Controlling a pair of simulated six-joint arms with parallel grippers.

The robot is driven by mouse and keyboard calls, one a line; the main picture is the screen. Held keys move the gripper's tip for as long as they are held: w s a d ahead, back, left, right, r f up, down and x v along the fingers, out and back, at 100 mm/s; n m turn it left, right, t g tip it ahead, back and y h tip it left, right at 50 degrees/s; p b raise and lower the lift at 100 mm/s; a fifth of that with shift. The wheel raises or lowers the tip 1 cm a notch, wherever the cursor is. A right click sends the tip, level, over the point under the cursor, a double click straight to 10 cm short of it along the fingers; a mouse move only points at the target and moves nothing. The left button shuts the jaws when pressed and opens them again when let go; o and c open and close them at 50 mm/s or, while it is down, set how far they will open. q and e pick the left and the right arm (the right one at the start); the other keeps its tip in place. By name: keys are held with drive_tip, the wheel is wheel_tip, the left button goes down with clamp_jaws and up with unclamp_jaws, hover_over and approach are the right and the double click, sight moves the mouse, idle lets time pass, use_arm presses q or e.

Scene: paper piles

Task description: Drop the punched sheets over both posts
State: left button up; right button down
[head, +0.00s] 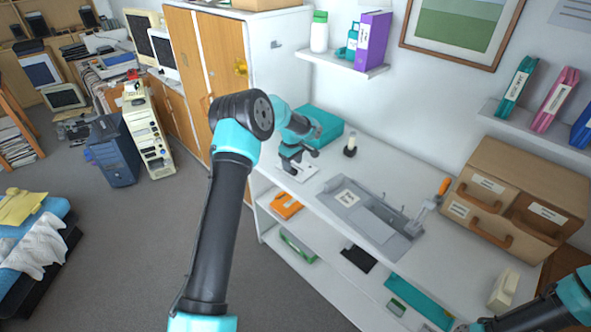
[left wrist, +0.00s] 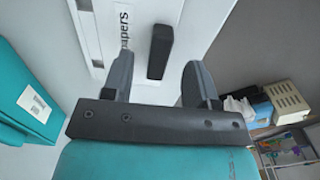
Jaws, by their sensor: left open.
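My left gripper (head: 294,159) is open above a white flat item (head: 300,172) on the white bench top. In the left wrist view the left gripper (left wrist: 160,82) has its jaws apart over a white piece lettered "papers" (left wrist: 124,30). A black bar (left wrist: 160,50) lies between the jaws, apart from both fingers. I cannot tell whether the white piece is the punched sheets. A grey flat holder (head: 380,225) lies on the bench with a labelled piece (head: 348,198). My right gripper (head: 475,326) is partly cut off.
A teal box (head: 322,122) stands behind the left gripper and also shows in the left wrist view (left wrist: 28,95). A small black-based object (head: 350,146) stands on the bench. The wall shelf (head: 345,67) hangs above.

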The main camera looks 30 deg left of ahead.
use_arm(q)
wheel_tip(320, 180, down, 3)
drive_tip(key=shift+f, duration=0.15)
idle(0.4)
clamp_jaws()
idle(0.4)
drive_tip(key=shift+r, duration=0.2)
drive_tip(key=shift+r, duration=0.3)
wheel_tip(320, 180, up, 3)
drive_tip(key=shift+f, duration=0.1)
drive_tip(key=s+d+r, duration=0.1)
drive_tip(key=s+d, duration=0.7)
drive_tip(key=s, duration=0.5)
drive_tip(key=shift+s+d+r, duration=0.15)
drive_tip(key=shift+s+d, duration=0.1)
drive_tip(key=shift+d, duration=0.15)
